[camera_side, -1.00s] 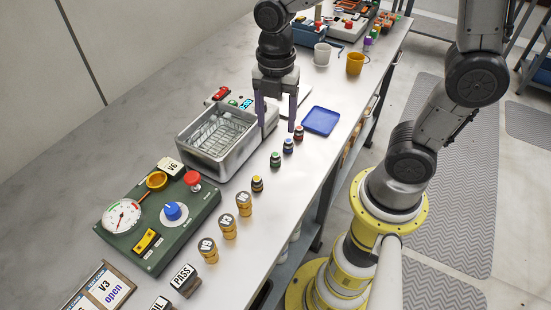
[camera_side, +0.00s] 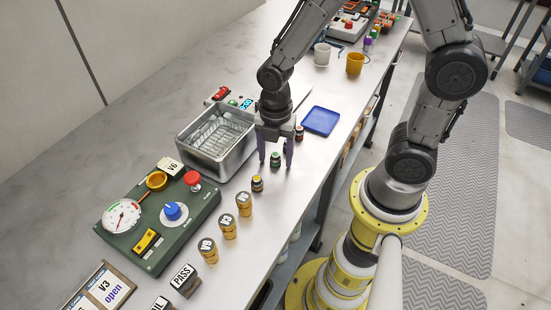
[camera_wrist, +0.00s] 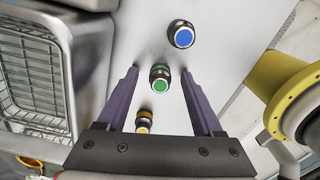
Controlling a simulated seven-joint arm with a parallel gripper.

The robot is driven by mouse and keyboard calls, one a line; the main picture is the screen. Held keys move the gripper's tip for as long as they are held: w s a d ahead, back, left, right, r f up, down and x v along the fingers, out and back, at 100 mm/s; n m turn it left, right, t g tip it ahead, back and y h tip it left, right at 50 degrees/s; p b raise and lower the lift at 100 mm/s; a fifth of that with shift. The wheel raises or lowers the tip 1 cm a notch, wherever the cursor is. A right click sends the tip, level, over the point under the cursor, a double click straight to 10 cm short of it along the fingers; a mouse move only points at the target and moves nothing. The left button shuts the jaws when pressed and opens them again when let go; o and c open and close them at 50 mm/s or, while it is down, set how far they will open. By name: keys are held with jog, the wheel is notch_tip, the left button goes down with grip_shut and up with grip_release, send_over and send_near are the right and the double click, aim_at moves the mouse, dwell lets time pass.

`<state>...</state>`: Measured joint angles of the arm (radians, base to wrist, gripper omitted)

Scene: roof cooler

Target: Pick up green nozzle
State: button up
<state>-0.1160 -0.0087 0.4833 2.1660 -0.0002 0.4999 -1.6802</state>
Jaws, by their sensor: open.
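The green nozzle (camera_side: 275,159) is a small dark cylinder with a green top, upright on the bench. In the wrist view the green nozzle (camera_wrist: 160,78) lies between the two purple fingers, near their tips. My gripper (camera_side: 275,163) is open and points down over it, one finger on each side with gaps. The gripper also shows in the wrist view (camera_wrist: 159,75). The yellow nozzle (camera_side: 257,183) stands on the near side.
A metal basket tank (camera_side: 190,145) is left of my gripper. A blue tray (camera_side: 321,121) lies behind on the right. The bench's right edge is close.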

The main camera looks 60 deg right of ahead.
jog(key=shift+c, duration=0.3)
grip_shut()
jog(key=shift+r, duration=0.1)
